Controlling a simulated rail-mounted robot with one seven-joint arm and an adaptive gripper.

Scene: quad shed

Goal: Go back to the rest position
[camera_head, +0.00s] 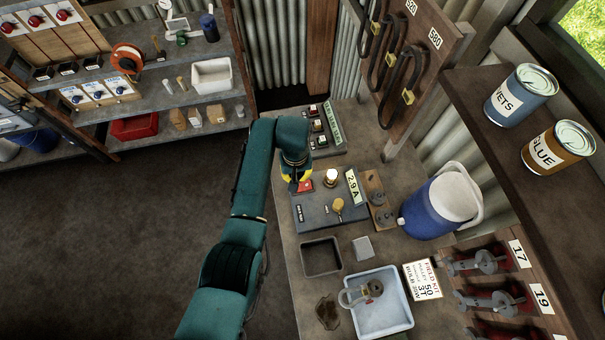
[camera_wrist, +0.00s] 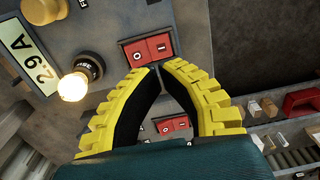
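My gripper (camera_head: 297,184) has yellow fingers and is low over the grey panel (camera_head: 318,218) on the bench, beside a red rocker switch (camera_head: 306,186). In the wrist view, my gripper (camera_wrist: 157,70) has its fingertips together with nothing seen between them. A red switch marked O and I (camera_wrist: 148,50) is just past the tips. Another red switch (camera_wrist: 172,125) shows through the gap behind the tips. Whether the tips touch the panel, I cannot tell. The bulb (camera_wrist: 74,86) is glowing, and it also shows in the head view (camera_head: 331,178).
A blue jug (camera_head: 437,204) stands right of the panel. A hook board (camera_head: 412,55) rises behind. A pale blue tray (camera_head: 399,320) and an empty dark tray (camera_head: 335,267) are in front. A shelf with cans (camera_head: 522,93) overhangs at right. Open floor (camera_head: 130,240) lies left.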

